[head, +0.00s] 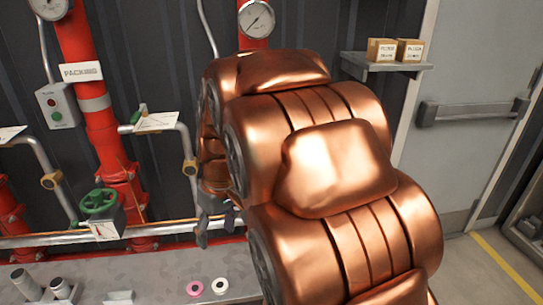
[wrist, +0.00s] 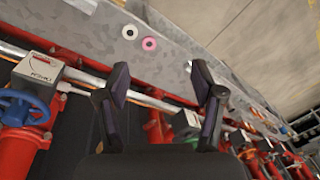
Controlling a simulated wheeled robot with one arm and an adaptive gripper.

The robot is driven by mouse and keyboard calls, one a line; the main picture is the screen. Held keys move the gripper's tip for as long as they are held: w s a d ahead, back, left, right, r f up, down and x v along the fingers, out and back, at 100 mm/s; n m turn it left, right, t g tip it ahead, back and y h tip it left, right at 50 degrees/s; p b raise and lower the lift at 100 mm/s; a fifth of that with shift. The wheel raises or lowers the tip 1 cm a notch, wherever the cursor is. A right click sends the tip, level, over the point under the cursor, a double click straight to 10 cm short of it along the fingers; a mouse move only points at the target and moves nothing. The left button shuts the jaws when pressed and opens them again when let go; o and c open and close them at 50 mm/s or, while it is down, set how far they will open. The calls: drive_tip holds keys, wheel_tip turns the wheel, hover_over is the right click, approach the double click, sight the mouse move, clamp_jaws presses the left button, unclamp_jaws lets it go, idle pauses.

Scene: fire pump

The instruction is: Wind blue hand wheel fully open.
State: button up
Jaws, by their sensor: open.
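The blue hand wheel (wrist: 22,107) is at the left edge of the wrist view, on a red valve body beside a grey box with a dial. I cannot make it out in the head view, where my copper arm covers the middle. My gripper (wrist: 160,80) is open and empty, with its two dark fingers spread apart. The wheel lies to the left of the fingers, clear of them. In the head view my gripper (head: 216,226) shows only in part, low beside my arm.
A green hand wheel (head: 98,203) sits on a red pipe at left. A grey bench (head: 150,275) bears a pink ring (head: 195,288) and a white ring (head: 220,285). A shelf (head: 385,64) holds two boxes. Pipes crowd the wall; open floor shows at right.

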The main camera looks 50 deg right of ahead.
drive_tip(key=w+d+r+n+t+h+p, duration=0.15)
drive_tip(key=w+d, duration=0.25)
drive_tip(key=d, duration=1)
drive_tip(key=w+d+t+y, duration=0.15)
drive_tip(key=w+d, duration=0.35)
drive_tip(key=d, duration=0.9)
drive_tip(key=shift+t+h, duration=0.4)
drive_tip(key=shift+h, duration=0.1)
drive_tip(key=shift+p+x, duration=1.05)
drive_tip(key=shift+x, duration=2.6)
